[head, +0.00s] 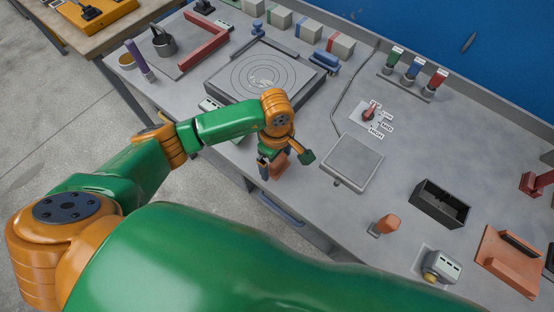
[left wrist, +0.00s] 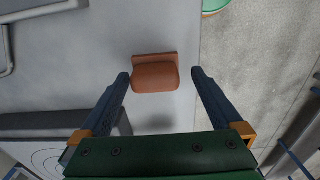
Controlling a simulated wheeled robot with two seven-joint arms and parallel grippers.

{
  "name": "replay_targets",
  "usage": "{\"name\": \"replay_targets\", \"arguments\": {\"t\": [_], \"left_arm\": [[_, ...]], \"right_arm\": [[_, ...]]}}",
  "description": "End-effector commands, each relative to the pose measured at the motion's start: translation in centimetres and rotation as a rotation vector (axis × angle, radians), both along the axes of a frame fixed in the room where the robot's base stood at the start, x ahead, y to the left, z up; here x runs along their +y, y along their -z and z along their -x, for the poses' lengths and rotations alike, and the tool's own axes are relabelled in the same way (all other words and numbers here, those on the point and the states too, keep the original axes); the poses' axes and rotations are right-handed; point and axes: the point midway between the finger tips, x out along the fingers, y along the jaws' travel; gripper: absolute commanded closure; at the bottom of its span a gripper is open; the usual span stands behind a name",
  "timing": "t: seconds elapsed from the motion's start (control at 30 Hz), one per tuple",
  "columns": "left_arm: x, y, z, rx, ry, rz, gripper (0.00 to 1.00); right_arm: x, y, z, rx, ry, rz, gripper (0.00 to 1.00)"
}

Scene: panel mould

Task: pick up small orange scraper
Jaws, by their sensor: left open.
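A small orange scraper (left wrist: 155,76) shows in the left wrist view as a rounded orange block with a flat strip along its far side, near the edge of the grey bench. My left gripper (left wrist: 160,73) is open, with one dark blue finger on each side of the scraper in the picture. Gaps show on both sides, so neither finger touches it. In the head view the left gripper (head: 271,170) points down near the bench's front edge, and the scraper (head: 280,163) is partly hidden by it. My right gripper is not in view.
A square grey plate (head: 352,162) lies right of the gripper, and a round-marked turntable block (head: 264,75) behind it. Another orange upright piece (head: 388,223), a black open box (head: 440,203) and an orange tray (head: 508,262) stand further right.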

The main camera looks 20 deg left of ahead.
Motion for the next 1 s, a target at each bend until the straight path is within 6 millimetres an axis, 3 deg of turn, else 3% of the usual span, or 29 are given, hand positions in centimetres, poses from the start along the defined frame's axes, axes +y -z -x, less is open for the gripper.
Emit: {"name": "replay_targets", "arguments": {"t": [0.17,0.5,0.83,0.93,1.0], "left_arm": [[-0.1,0.1,0.0,-0.001,0.000,0.001,0.03],[-0.1,0.0,0.0,-0.001,0.000,0.003,0.94],[-0.1,-0.8,-0.1,-0.005,0.000,0.004,0.95],[-0.1,-2.4,-0.2,-0.011,0.003,0.003,0.95],[-0.5,-4.5,1.3,-0.009,0.007,0.005,0.95]], "right_arm": [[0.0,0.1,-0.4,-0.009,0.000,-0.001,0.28],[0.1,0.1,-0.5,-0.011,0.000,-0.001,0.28],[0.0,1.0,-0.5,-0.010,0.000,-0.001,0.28],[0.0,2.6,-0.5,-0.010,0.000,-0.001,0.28],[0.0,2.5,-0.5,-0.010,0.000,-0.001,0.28]]}}
